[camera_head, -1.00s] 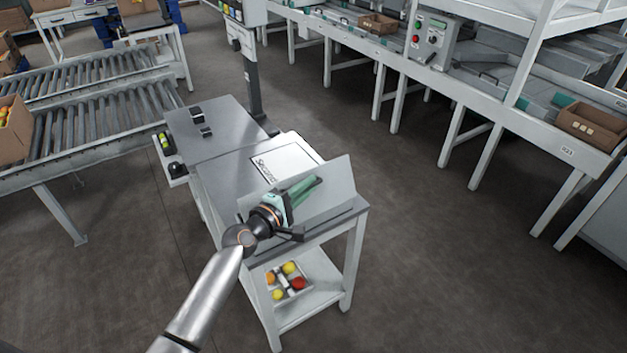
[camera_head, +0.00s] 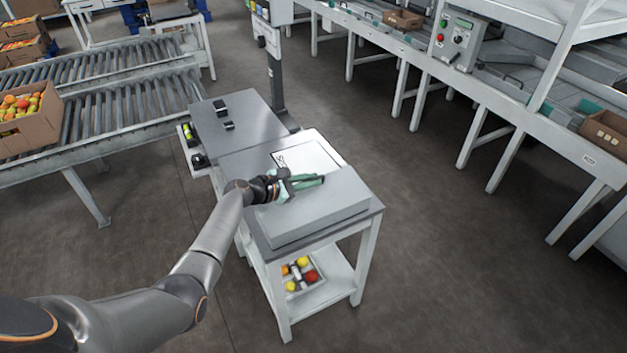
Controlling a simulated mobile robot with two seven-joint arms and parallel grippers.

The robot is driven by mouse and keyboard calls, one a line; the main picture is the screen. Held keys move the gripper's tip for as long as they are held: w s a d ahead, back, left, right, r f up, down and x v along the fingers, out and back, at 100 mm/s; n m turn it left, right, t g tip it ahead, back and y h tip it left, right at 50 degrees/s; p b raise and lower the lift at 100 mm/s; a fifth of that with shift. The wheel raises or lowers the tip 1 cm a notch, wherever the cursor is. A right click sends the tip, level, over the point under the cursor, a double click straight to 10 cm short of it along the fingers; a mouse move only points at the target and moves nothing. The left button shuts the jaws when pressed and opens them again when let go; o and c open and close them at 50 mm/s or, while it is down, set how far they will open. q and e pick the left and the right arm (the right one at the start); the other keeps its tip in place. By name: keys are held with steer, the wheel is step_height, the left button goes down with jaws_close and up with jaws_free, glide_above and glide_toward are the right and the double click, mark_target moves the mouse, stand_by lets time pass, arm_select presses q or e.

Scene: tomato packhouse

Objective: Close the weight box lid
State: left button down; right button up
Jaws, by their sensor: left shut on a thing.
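The grey weight box (camera_head: 320,231) stands on the front part of the steel bench. Its lid (camera_head: 325,206) lies flat, or nearly flat, over the box; I cannot tell whether a small gap is left. My left gripper (camera_head: 308,182), with green fingers, is at the lid's back left part and is shut on the lid. The fingers hide where they grip it. My right gripper is not in view.
A white panel (camera_head: 310,152) lies on the bench behind the box. Small black objects (camera_head: 221,108) sit further back. A tray of fruit (camera_head: 301,274) is on the lower shelf. A roller conveyor (camera_head: 120,110) runs at left. The floor right of the bench is clear.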

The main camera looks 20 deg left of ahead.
arm_select(q)
steer(key=shift+w+a+f+n+h+b, duration=0.25)
steer(key=shift+a+f+n+h+b, duration=0.1)
steer(key=shift+f, duration=0.2)
steer(key=shift+w+a+f+b, duration=0.1)
steer(key=shift+f+b, duration=0.25)
steer(key=shift+f, duration=0.1)
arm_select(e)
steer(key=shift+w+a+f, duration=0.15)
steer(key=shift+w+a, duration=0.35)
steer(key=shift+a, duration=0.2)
arm_select(q)
steer(key=c, duration=0.9)
jaws_free()
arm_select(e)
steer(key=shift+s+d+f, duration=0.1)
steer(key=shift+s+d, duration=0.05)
